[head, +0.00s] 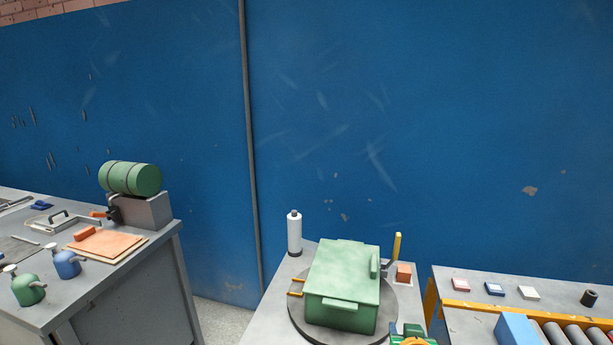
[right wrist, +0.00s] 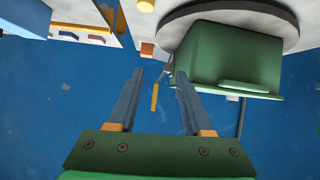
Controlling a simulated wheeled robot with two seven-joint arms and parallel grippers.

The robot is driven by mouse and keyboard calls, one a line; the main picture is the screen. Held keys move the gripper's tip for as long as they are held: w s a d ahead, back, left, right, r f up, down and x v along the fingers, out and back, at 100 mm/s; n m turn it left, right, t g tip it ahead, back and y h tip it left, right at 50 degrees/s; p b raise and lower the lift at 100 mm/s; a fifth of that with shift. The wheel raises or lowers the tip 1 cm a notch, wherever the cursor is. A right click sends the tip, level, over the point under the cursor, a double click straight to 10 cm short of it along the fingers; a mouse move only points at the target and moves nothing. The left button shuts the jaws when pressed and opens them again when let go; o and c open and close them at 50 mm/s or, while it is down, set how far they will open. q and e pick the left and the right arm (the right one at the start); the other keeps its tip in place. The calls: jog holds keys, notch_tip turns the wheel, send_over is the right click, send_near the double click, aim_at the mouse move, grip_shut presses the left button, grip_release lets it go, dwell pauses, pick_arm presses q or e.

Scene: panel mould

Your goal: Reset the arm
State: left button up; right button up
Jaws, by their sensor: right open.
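My right gripper (right wrist: 159,73) is open, with its two dark fingers apart and nothing between them in the right wrist view. Its green and orange body shows at the bottom edge of the head view (head: 412,338), just right of the turntable; its fingertips cannot be made out there. The green mould box (head: 342,277) sits lidded on the round grey turntable (head: 297,318). In the right wrist view the box (right wrist: 230,60) appears upside down, beside the right-hand finger; I cannot tell how close they are. My left gripper is not in view.
A white bottle (head: 294,234) stands behind the box. A yellow upright handle (head: 397,247) and an orange block (head: 403,273) are beside it. At right is a roller bench with a blue block (head: 517,330).

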jog(key=s+a+f+n+g+y, duration=0.1)
jog(key=s+a+f+g, duration=0.15)
jog(key=s, duration=0.75)
jog(key=s+a+f+n+g+y, duration=0.1)
jog(key=s+f+n+g, duration=0.2)
jog(key=s, duration=0.7)
jog(key=s+a+f+g+y, duration=0.15)
jog(key=s+f, duration=0.35)
jog(key=s, duration=0.6)
notch_tip(320, 180, down, 14)
jog(key=g, duration=0.2)
jog(key=s+d+f+g, duration=0.1)
jog(key=s+d+f, duration=0.1)
jog(key=s+f, duration=1)
jog(key=shift+s+d+f+n, duration=0.25)
jog(key=shift+s+f+n, duration=0.05)
jog(key=shift+s, duration=0.5)
